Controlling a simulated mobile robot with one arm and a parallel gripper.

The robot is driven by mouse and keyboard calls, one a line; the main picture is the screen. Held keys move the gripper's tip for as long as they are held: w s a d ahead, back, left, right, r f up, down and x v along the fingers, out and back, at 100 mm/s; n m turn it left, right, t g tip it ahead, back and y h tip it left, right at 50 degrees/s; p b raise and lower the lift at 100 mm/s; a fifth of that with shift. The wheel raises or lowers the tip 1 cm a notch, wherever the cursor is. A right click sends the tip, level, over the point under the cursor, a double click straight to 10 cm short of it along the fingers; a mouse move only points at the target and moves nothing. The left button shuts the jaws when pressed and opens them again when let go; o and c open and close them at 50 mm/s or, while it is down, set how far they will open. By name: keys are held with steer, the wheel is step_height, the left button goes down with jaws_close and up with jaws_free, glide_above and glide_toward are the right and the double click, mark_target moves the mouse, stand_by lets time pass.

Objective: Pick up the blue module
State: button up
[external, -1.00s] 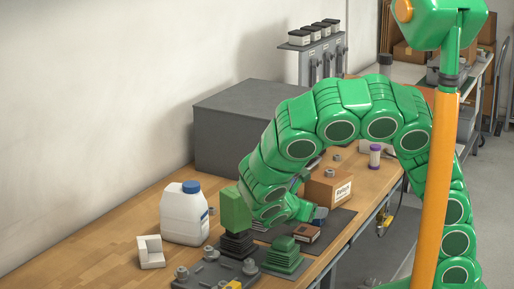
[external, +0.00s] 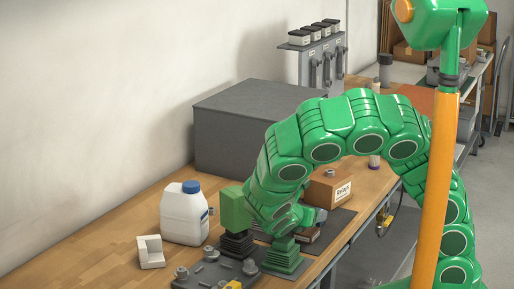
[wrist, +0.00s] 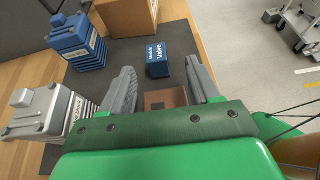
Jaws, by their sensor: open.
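A small blue box with white lettering (wrist: 158,60) lies on the dark mat in the wrist view, just beyond and between my fingertips. A blue ribbed block (wrist: 75,42) stands farther left on the same mat. I cannot tell from the frames which of the two is the module. My gripper (wrist: 160,72) is open and empty, with one grey finger on each side. A brown box with a dark top patch (wrist: 165,100) shows between the fingers, closer to the palm. In the external view my gripper (external: 308,218) is low over the mat, and the arm hides the blue things.
A grey ribbed unit (wrist: 38,112) stands left of my gripper. A cardboard box (external: 328,187) stands behind it. The table's front edge is to the right.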

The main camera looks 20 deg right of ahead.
steer(key=shift+w+a+x, duration=0.1)
steer(key=shift+a+x, duration=0.05)
steer(key=shift+x, duration=1.05)
steer(key=shift+w+a+x, duration=0.1)
steer(key=shift+x, duration=1.1)
steer(key=shift+f, duration=0.1)
jaws_close()
